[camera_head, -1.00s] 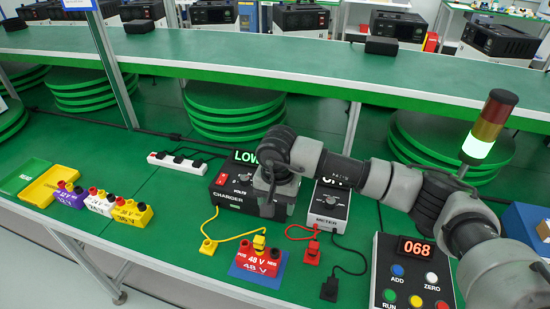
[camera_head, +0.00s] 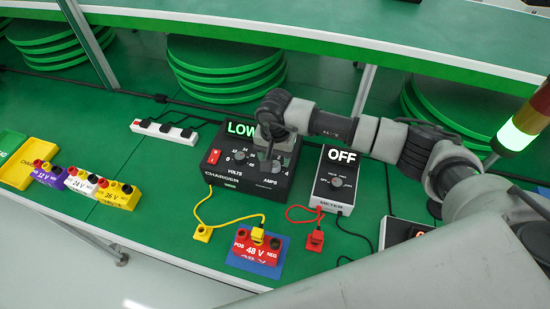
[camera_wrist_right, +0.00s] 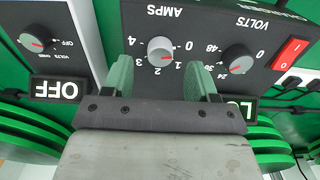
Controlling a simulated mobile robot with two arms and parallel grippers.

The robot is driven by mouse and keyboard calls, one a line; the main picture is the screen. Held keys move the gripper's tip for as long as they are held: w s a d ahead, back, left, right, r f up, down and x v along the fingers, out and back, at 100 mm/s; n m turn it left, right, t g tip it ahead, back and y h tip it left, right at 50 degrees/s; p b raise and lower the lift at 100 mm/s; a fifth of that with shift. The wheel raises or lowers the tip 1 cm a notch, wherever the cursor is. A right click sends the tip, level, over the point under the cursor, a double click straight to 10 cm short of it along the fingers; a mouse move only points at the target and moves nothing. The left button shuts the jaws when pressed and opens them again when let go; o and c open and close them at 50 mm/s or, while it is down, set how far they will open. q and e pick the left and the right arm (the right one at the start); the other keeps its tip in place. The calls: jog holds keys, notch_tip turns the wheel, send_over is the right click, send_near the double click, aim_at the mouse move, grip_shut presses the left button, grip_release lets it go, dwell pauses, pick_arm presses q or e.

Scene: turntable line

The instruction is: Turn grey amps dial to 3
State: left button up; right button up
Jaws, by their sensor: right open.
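The grey amps dial (camera_wrist_right: 160,50) is on the black charger (camera_head: 230,190), with a scale from 0 to 4 around it. A red mark shows on the dial, but I cannot tell exactly which number it points to. My right gripper (camera_wrist_right: 162,78) is open, its green fingers to either side of the dial with gaps between. In the head view my right gripper (camera_head: 270,158) is over the charger's right half and hides the amps dial. The charger display (camera_head: 241,129) reads LOW. My left gripper is not in view.
The volts dial (camera_wrist_right: 238,58) and a red switch (camera_wrist_right: 291,54) are beside the amps dial. A meter (camera_head: 334,185) reading OFF stands right of the charger. A red 48 V battery (camera_head: 257,250) and cables lie in front. A power strip (camera_head: 163,131) lies behind left.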

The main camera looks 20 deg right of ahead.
aim_at(275, 164)
notch_tip(275, 164, down, 3)
jog(key=shift+f, duration=0.15)
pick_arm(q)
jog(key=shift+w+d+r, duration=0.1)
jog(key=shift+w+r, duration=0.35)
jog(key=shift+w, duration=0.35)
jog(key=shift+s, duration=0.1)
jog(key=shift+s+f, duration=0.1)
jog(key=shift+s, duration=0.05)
pick_arm(e)
jog(key=c, duration=0.9)
